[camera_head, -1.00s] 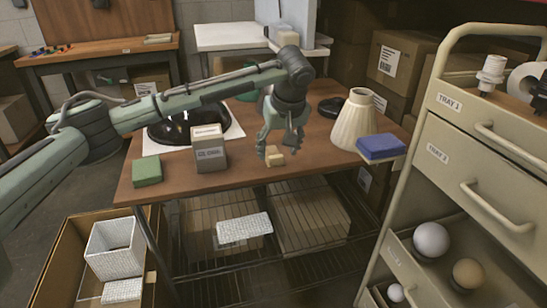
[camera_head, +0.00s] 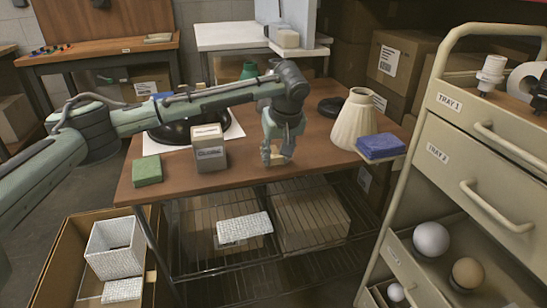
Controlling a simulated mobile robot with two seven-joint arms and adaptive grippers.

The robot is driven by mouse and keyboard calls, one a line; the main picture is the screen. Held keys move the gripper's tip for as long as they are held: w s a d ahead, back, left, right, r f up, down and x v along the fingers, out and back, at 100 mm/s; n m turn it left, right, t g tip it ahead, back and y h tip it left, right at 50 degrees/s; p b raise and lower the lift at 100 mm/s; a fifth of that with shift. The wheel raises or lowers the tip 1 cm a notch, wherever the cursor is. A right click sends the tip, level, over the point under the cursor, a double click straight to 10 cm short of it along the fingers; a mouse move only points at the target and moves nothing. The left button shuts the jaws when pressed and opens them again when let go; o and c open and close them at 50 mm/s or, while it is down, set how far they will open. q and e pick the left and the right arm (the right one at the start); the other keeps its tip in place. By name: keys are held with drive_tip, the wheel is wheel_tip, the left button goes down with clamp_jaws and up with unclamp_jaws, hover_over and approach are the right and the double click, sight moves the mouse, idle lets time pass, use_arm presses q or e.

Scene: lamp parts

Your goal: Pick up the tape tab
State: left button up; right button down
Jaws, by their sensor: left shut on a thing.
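My left gripper (camera_head: 277,156) points down over the front edge of the wooden table, near its middle. It is shut on a small tan piece, the tape tab (camera_head: 276,159), which is mostly hidden between the fingers. I cannot tell whether the tab still touches the tabletop. My right gripper is not in view.
On the table (camera_head: 235,178) are a green block (camera_head: 147,171), a small grey box (camera_head: 210,155), a black lamp base and a cream lampshade (camera_head: 355,120). A blue block (camera_head: 381,146) is at the right, beside the drawer cart (camera_head: 465,150). An open carton (camera_head: 60,262) stands front left.

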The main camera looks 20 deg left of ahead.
use_arm(q)
drive_tip(key=shift+r, duration=0.1)
wheel_tip(320, 180, up, 10)
idle(0.5)
idle(0.7)
